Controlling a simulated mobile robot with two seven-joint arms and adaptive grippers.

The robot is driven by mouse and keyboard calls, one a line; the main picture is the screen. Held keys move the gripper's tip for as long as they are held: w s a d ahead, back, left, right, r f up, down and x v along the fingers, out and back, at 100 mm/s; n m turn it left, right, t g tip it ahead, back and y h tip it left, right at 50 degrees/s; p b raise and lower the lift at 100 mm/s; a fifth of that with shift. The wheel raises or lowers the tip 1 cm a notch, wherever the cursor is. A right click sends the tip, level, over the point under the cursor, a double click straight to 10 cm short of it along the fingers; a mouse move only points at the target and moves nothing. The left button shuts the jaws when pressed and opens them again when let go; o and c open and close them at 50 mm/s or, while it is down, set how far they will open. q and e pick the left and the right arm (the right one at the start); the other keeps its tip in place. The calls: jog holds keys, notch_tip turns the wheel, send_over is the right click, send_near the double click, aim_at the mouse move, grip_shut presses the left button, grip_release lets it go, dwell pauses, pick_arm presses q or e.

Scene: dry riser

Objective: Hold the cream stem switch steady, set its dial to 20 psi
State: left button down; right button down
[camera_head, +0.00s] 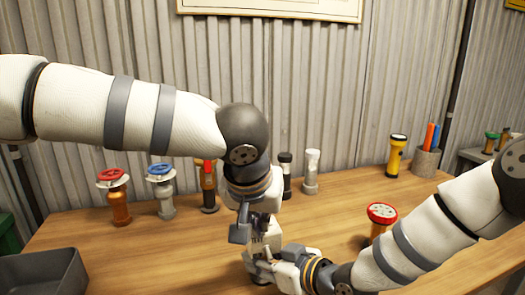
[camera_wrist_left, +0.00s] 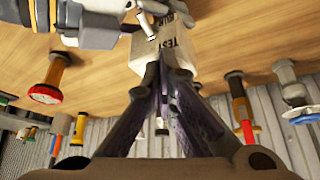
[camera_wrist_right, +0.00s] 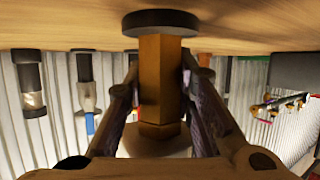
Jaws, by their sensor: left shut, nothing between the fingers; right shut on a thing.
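The cream stem switch stands on the wooden table, partly hidden by my grippers. Its cream body (camera_head: 264,236) has dark lettering that also shows in the left wrist view (camera_wrist_left: 168,50). In the right wrist view, upside down, its brass hexagonal stem (camera_wrist_right: 160,75) rises from a round dark base (camera_wrist_right: 160,22). My right gripper (camera_head: 270,258) is shut on this stem, a finger on each side. My left gripper (camera_wrist_left: 165,75) is shut and empty, its fingertips together close beside the cream body; I cannot tell whether they touch it. The dial's reading is not legible.
A red-wheeled orange valve (camera_head: 120,205), a blue-wheeled valve (camera_head: 163,195) and several other upright fittings stand behind. A red-topped fitting (camera_head: 382,215) is near my right forearm. A yellow torch (camera_head: 396,157) and a pen cup (camera_head: 427,162) stand farther back. A grey bin (camera_head: 45,275) is front left.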

pick_arm(q)
jog(key=shift+w+a, duration=0.15)
jog(key=shift+a, duration=0.5)
jog(key=shift+a, duration=0.1)
notch_tip(320, 180, up, 6)
jog(key=shift+s, duration=0.35)
jog(key=shift+a, duration=0.1)
